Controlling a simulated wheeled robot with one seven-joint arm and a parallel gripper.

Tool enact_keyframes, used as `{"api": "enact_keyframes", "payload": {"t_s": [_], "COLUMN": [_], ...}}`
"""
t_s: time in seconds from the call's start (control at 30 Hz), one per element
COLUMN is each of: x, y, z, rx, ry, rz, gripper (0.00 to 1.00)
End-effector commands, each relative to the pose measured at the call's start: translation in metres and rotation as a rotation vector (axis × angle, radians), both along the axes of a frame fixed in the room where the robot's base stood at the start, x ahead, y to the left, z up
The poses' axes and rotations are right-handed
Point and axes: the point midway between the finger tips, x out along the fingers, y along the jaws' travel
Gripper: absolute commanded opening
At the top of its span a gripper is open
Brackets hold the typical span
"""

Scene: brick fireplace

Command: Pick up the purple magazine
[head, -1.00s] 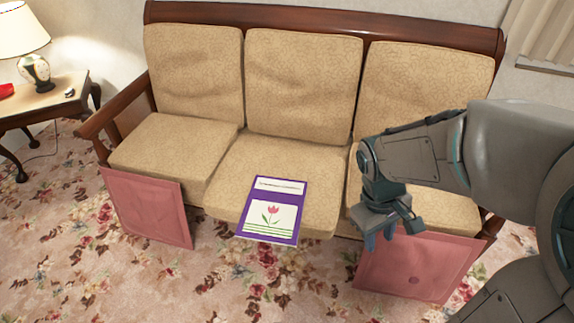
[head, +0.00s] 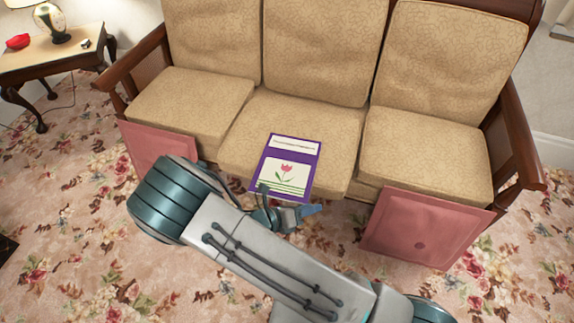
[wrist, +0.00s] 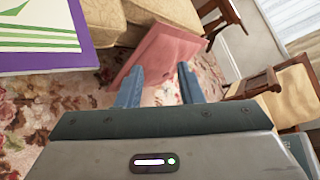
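The purple magazine (head: 287,166) lies flat on the middle seat cushion of the sofa, its lower edge at the cushion's front. It has a white title strip and a pink tulip picture. In the wrist view the magazine (wrist: 45,40) shows large at the upper left, close to my gripper. My gripper (head: 303,211) is just in front of the magazine's lower edge in the head view, partly hidden by my arm. In the wrist view the two blue fingers of my gripper (wrist: 160,88) are apart with nothing between them; the magazine is to their left.
The sofa (head: 245,130) has beige cushions and wooden arms. A side table (head: 60,57) with a lamp and a red object stands at the upper left. The flowered carpet (head: 70,230) is open in front.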

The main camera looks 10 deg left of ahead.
Motion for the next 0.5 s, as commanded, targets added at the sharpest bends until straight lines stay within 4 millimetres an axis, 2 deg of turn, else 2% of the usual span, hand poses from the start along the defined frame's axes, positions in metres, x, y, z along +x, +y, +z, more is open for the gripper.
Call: {"api": "enact_keyframes", "payload": {"t_s": [0.03, 0.2, 0.4, 0.5], "x": [-0.003, -0.011, -0.022, -0.025], "y": [0.011, 0.050, 0.083, 0.091], "z": [-0.012, -0.044, -0.070, -0.077], "rx": [-0.089, -0.382, -0.645, -0.719], "ry": [0.021, 0.070, 0.082, 0.081], "rz": [0.105, 0.423, 0.671, 0.732], "gripper": [0.34, 0.34, 0.34, 0.34]}}
